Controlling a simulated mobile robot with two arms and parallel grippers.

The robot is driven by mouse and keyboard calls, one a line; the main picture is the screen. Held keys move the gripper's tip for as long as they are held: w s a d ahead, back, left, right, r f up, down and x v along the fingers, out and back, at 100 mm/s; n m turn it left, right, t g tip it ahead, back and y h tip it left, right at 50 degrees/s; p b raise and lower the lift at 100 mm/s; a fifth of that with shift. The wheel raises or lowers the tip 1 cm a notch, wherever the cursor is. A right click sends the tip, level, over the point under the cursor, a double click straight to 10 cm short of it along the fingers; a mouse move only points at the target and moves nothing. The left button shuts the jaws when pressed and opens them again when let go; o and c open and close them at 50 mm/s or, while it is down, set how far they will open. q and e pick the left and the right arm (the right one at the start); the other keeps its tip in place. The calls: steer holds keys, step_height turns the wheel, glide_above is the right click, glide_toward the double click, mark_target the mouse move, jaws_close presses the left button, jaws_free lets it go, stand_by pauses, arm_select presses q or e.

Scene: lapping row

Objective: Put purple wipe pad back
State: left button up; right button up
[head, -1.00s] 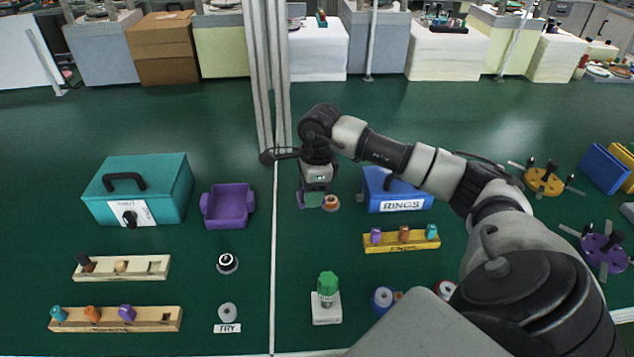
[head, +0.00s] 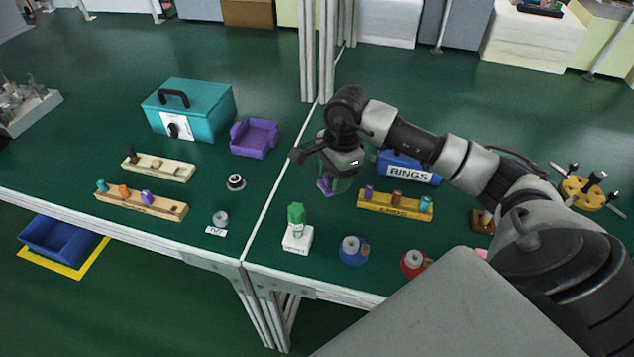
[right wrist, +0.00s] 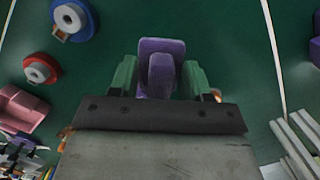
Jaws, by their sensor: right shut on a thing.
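My right gripper (head: 335,185) is shut on the purple wipe pad (head: 324,186), left of the blue RINGS box. In the right wrist view the purple pad (right wrist: 160,62) sits between the two green fingertips (right wrist: 158,78), with a broad purple plate behind a narrower upright part. Dark green bench top shows around it. I cannot tell exactly how high the pad is above the bench. A purple open tray (head: 254,140) stands empty to the left, across the bench seam. My left gripper is not in view.
The blue RINGS box (head: 409,168) and a yellow peg rack (head: 395,205) are right of the gripper. A green-topped bottle on a white base (head: 297,232), a blue roll (head: 352,250) and a red roll (head: 413,263) stand in front. A teal case (head: 188,110) is left of the tray.

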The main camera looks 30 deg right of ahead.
glide_above(315, 194)
steer(key=f, duration=0.3)
steer(key=shift+s+d+f, duration=0.1)
steer(key=shift+s+d, duration=0.1)
steer(key=shift+s, duration=0.05)
steer(key=shift+w+f, duration=0.3)
steer(key=shift+f, duration=0.05)
step_height(315, 194, down, 4)
steer(key=shift+r+p, duration=0.1)
steer(key=shift+p, duration=0.35)
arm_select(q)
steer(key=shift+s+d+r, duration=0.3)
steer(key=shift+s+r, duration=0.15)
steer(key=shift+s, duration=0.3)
arm_select(e)
steer(key=shift+f, duration=0.2)
steer(key=o, duration=0.9)
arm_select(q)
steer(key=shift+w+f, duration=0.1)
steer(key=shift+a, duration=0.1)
arm_select(e)
steer(key=shift+r, duration=0.2)
